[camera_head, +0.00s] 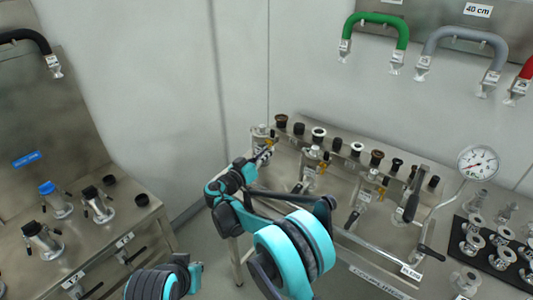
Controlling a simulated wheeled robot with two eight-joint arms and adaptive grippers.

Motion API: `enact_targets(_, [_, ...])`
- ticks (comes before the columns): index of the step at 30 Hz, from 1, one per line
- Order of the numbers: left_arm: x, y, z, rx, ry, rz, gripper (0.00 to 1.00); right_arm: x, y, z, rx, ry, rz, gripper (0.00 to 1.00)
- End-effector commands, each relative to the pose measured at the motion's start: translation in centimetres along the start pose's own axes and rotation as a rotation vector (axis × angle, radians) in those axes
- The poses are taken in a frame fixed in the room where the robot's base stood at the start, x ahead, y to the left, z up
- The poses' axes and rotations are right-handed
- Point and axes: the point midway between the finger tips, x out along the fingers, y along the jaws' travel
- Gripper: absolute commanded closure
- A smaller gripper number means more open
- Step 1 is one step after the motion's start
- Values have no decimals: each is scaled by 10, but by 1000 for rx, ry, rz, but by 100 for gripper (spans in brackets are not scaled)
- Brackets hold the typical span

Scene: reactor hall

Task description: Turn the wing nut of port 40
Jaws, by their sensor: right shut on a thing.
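My right gripper (263,153) is at the back left corner of the steel bench (345,212), at the leftmost port fitting (260,131). Its dark fingers are closed at a small brass-coloured wing nut (269,141) on this fitting. The fingers hide part of the nut, and its angle cannot be made out. The port number is too small to read here, so I cannot tell from the picture that this is port 40. Part of my left arm shows at the bottom edge, but its gripper does not.
More fittings with brass-coloured clamps (325,157) stand to the right, before a row of dark caps (376,157). A pressure gauge (478,162) rises at the right. Coloured hoses (376,17) hang on the back wall. Another steel bench (90,245) stands left, across a gap.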

Motion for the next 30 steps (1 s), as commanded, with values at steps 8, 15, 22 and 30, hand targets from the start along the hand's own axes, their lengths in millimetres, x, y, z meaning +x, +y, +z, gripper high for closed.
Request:
enact_targets(8, [0, 0, 0, 0, 0, 0, 100, 0, 0, 1, 0, -2, -1, 73])
enact_targets(15, [0, 0, 0, 0, 0, 0, 100, -6, -1, 0, -1, -1, -2, 73])
enact_targets(22, [0, 0, 0, 0, 0, 0, 100, -44, -1, 0, 0, 0, -4, 73])
enact_targets(30, [0, 0, 0, 0, 0, 0, 100, -74, -1, 1, 0, -2, -2, 73])
